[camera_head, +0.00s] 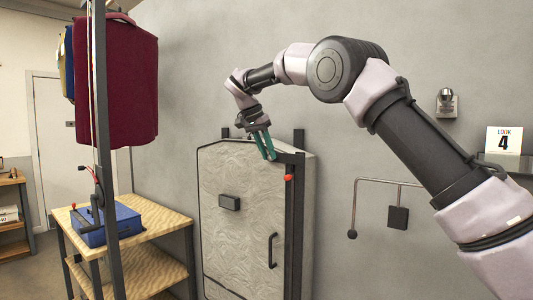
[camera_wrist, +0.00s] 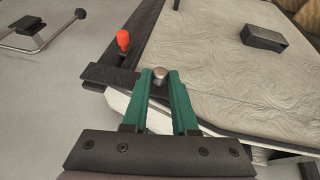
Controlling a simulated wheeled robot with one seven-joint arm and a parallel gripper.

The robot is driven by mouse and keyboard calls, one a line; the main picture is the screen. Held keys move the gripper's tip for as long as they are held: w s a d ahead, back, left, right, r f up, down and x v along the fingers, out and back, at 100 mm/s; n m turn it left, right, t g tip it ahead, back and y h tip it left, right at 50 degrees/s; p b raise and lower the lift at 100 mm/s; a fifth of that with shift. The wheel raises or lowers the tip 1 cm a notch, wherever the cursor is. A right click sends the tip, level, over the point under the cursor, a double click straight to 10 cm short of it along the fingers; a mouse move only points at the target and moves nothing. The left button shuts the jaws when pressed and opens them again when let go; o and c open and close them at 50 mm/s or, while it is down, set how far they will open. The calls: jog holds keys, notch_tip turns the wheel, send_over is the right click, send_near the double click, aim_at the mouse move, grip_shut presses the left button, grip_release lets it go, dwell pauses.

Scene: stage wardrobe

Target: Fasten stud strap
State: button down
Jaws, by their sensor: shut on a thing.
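My gripper (camera_head: 268,154) has green fingers and is at the top right corner of a pale, wavy-patterned case (camera_head: 233,245). In the wrist view, the fingertips of my gripper (camera_wrist: 159,78) are closed around a small round silver stud (camera_wrist: 159,73). A short dark strap-like bar (camera_wrist: 112,76) runs from the fingers to the left in that view; it also shows beside the fingers in the head view (camera_head: 290,158). Whether the stud sits on this bar is hidden by the fingers. A red-orange knob (camera_wrist: 122,40) stands just beyond the bar.
The case front has a dark block (camera_head: 229,203) and a dark handle (camera_head: 272,250). A dark upright (camera_head: 294,225) runs down its right side. A wooden table (camera_head: 168,226) with a blue box (camera_head: 108,224) stands left. A wall rod with a dark plate (camera_head: 397,217) is right.

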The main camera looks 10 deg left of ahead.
dwell(0.4)
jog(key=c, duration=0.7)
grip_release()
jog(key=shift+w, duration=0.1)
jog(key=shift+v, duration=5.35)
jog(key=shift+a, duration=0.1)
